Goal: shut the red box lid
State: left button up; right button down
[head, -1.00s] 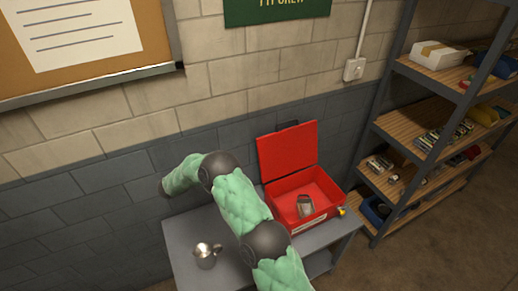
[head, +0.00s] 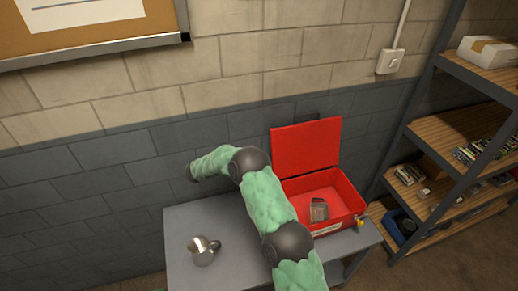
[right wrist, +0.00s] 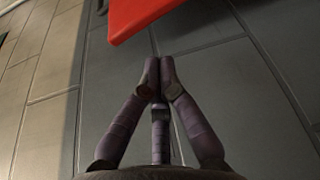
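The red box (head: 353,207) sits on the right part of a grey table against the wall. Its lid (head: 306,147) stands open, raised at the back near the wall. A small grey and brown object (head: 318,210) lies inside the box. My green-sleeved right arm crosses in front of the box's left side, its far end left of the lid. Its fingers cannot be made out in the head view. In the right wrist view my right gripper (right wrist: 159,75) has its fingertips together, apparently empty, with a red panel edge (right wrist: 140,15), apparently the lid, beyond them. My left gripper is out of view.
A metal mug (head: 203,250) stands on the left part of the grey table (head: 180,225). A small yellow item (head: 360,223) is at the box's front right corner. Loaded shelves (head: 455,130) stand to the right. The block wall is close behind the table.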

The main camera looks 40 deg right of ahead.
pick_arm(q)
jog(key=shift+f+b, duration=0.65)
pick_arm(e)
jog(key=d, duration=0.9)
jog(key=shift+w+f, duration=0.1)
jog(key=shift+f, duration=0.3)
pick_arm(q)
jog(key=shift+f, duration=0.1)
